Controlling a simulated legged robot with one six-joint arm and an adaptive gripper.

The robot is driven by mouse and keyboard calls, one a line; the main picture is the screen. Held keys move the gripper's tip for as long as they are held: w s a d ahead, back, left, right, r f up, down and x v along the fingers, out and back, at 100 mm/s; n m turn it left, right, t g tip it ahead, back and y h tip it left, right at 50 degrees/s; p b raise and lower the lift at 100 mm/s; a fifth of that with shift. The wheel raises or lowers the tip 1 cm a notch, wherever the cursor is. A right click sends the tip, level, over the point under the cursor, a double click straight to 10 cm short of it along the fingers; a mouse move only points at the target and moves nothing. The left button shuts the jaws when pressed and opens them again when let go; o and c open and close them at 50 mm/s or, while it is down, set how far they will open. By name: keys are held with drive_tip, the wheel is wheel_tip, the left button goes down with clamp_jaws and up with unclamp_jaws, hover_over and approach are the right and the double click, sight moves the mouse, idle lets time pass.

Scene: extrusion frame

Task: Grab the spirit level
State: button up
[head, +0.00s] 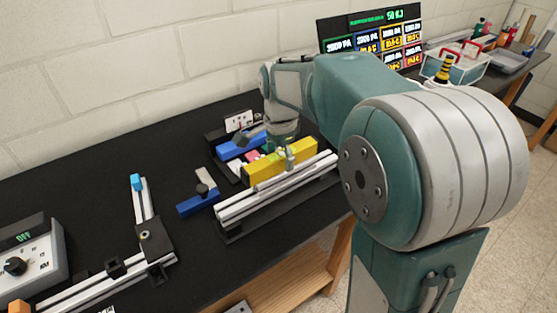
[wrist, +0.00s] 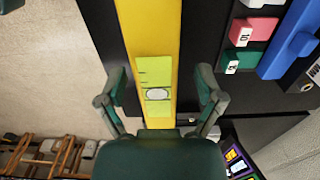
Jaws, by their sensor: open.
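The spirit level is a long yellow bar (head: 258,173) on the black bench, just behind the silver extrusion rail in the head view. In the wrist view the yellow spirit level (wrist: 150,25) runs down the picture, with its greenish vial window near the middle. My gripper (wrist: 161,82) is open, with one finger on each side of the bar around the vial. Gaps show between the fingers and the bar, and nothing is held. In the head view my gripper is over the bar, its fingers partly hidden.
Silver extrusion rails (head: 285,187) lie in front of the level. A blue block with numbered pieces (wrist: 290,45) sits close beside it. A blue-based tool (head: 198,203) lies to the left. A display board (head: 372,40) stands at the back. The bench's left rear is clear.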

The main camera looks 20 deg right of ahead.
drive_tip(key=shift+d, duration=0.5)
drive_tip(key=shift+c, duration=1.2)
drive_tip(key=shift+a, duration=0.3)
clamp_jaws()
drive_tip(key=shift+a, duration=0.25)
drive_tip(key=shift+d, duration=0.15)
